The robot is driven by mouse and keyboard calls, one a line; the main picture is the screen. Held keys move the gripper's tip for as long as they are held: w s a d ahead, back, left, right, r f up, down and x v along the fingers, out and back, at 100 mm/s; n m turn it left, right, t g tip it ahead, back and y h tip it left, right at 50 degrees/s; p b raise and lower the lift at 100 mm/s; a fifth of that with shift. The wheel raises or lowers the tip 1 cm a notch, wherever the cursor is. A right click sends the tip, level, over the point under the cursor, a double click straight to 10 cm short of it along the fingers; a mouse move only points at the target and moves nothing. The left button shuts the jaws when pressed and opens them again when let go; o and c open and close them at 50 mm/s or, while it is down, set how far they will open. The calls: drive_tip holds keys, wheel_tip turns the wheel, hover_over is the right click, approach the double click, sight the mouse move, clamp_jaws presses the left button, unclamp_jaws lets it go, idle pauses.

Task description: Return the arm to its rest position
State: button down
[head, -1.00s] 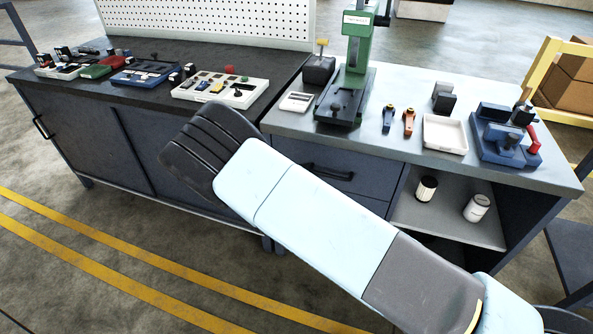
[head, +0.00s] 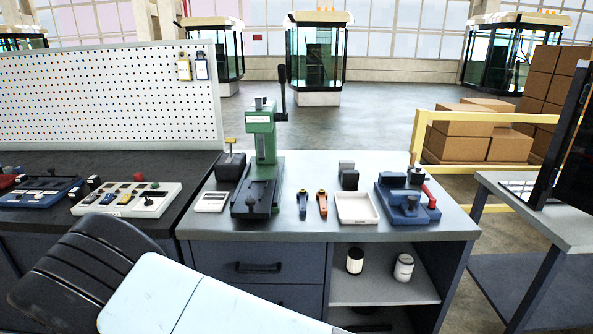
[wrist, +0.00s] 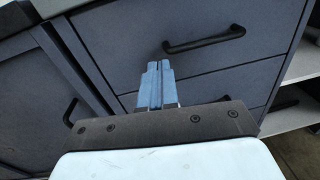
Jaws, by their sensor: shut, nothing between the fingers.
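My arm, pale blue and white with a dark ribbed part, crosses the lower left of the head view in front of the benches. In the wrist view my gripper (wrist: 159,68) is shut, its two blue-grey fingers together with nothing between them. Behind the fingers in that view are dark blue drawer fronts with a black handle (wrist: 204,40). The fingertips look apart from the drawers, but the exact gap cannot be told. The gripper's fingers do not show in the head view.
The grey-topped bench (head: 330,226) carries a green press (head: 262,165), a white tray (head: 356,207) and a blue vise (head: 408,203). Two cans stand on its open shelf (head: 375,289). A dark bench with control panels is left, a side table (head: 535,205) right.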

drive_tip(key=w+d+r+m+g+h, duration=0.4)
drive_tip(key=d+r+m, duration=0.3)
drive_tip(key=d+r, duration=0.3)
drive_tip(key=w+d+r+m+g+h, duration=0.45)
drive_tip(key=d+r+m, duration=0.3)
drive_tip(key=d, duration=0.55)
drive_tip(key=s+d+r+m+g+y, duration=0.1)
drive_tip(key=s+d+r+m+g, duration=0.25)
drive_tip(key=d+r, duration=0.35)
drive_tip(key=s+d+r+m+g+y, duration=0.1)
drive_tip(key=s+d+r+m+g, duration=0.25)
drive_tip(key=d, duration=0.55)
drive_tip(key=s+d+r+m+t+y, duration=0.1)
drive_tip(key=s+d+r+m+y, duration=0.2)
drive_tip(key=s, duration=0.6)
drive_tip(key=s+d+r+m+t+y, duration=0.2)
drive_tip(key=s+d+r+m+y, duration=0.2)
drive_tip(key=s+d+r+m, duration=0.3)
drive_tip(key=shift+s+r+m, duration=0.9)
drive_tip(key=shift+r+m, duration=0.75)
drive_tip(key=shift+r, duration=0.2)
drive_tip(key=shift+y, duration=0.25)
